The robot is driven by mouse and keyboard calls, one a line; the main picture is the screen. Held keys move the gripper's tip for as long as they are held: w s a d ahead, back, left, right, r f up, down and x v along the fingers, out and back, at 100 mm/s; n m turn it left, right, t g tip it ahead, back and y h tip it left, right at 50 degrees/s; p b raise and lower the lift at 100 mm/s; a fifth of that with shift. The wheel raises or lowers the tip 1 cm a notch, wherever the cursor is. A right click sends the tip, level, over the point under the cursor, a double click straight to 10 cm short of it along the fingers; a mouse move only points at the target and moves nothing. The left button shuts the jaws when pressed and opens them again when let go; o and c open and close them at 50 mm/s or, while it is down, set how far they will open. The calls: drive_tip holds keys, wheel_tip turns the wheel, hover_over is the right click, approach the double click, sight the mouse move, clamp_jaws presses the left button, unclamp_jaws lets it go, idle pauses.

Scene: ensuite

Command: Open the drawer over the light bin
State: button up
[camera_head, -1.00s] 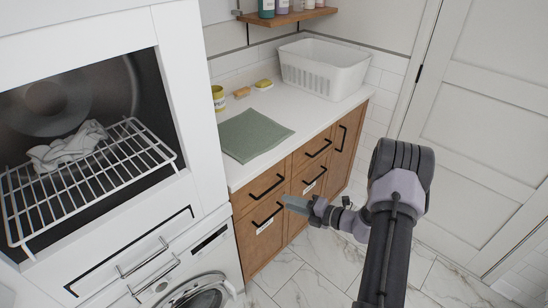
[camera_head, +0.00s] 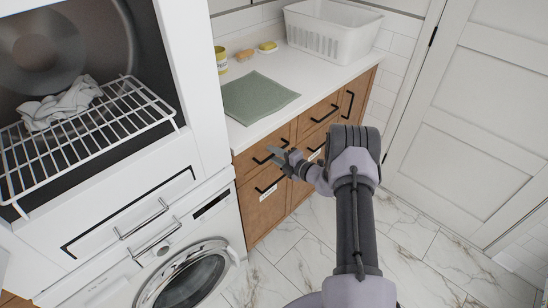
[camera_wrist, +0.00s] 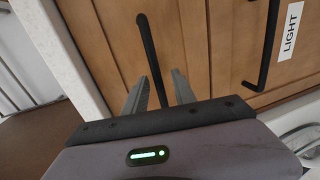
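The drawer over the light bin is a wooden front with a black bar handle, at the upper left of the cabinet. Its front (camera_wrist: 110,30) and handle (camera_wrist: 148,45) fill the middle of the wrist view. The light bin (camera_head: 262,209) is the front below it; its white "LIGHT" label (camera_wrist: 290,31) and black handle (camera_wrist: 268,45) show at the right of the wrist view. My gripper (camera_wrist: 160,80) is open, with the upper drawer's handle running between its two fingers; contact cannot be told. In the head view my gripper (camera_head: 274,158) partly covers that handle. The drawer looks shut.
The white counter (camera_head: 300,85) above holds a green cloth (camera_head: 258,97) and a white basket (camera_head: 332,28). A washing machine (camera_head: 185,275) stands left of the cabinet. More handled fronts lie to the right. The marble floor (camera_head: 420,235) and white door (camera_head: 475,110) are clear.

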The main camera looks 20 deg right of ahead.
drive_tip(key=shift+w, duration=0.15)
clamp_jaws()
idle(1.4)
